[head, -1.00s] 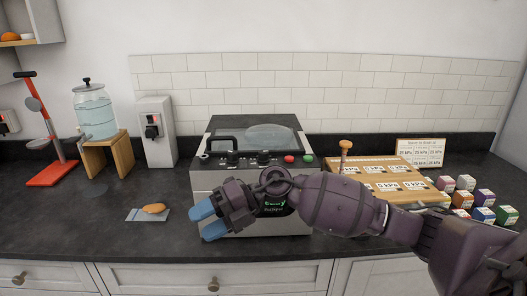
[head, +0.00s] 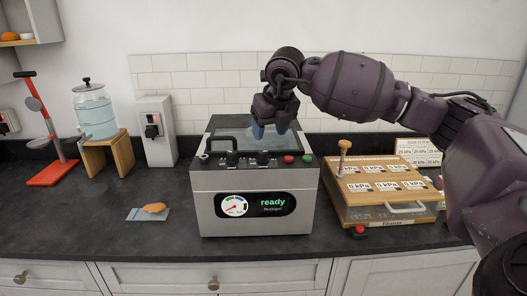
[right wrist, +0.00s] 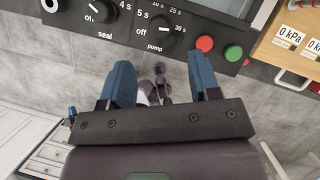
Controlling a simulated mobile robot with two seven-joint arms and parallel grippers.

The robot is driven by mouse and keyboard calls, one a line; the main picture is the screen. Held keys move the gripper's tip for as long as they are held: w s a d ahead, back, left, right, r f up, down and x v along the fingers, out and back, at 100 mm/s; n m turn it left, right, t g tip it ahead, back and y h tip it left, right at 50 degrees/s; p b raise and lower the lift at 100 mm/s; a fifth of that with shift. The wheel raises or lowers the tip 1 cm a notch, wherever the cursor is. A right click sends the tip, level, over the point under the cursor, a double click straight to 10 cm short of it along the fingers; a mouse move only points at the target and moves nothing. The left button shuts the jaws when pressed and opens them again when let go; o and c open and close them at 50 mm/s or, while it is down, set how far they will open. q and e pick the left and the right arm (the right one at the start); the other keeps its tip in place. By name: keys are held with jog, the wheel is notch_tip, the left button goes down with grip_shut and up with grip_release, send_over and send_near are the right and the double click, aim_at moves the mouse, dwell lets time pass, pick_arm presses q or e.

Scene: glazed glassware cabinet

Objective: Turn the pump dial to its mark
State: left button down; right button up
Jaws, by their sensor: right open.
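The pump dial (head: 263,158) is a black knob on the front top edge of the grey sealing machine (head: 205,212). In the right wrist view the pump dial (right wrist: 166,29) has a white pointer line, with "off" to its left and second marks around it. The seal dial (right wrist: 101,9) sits to its left; it also shows in the head view (head: 232,158). My right gripper (head: 270,132) points down above the machine, open and empty. In the right wrist view its blue fingers (right wrist: 162,80) are apart, with the pump dial beyond them, untouched. My left gripper is not in view.
A red button (right wrist: 204,43) and a green button (right wrist: 233,53) are right of the pump dial. A wooden-topped box with kPa labels (head: 385,172) stands to the right. Counter at front left is mostly clear.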

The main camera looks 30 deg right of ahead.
aim_at(264, 152)
jog(key=p+x, duration=0.1)
jog(key=x, duration=0.7)
jog(key=shift+f, duration=0.25)
jog(key=c, duration=0.9)
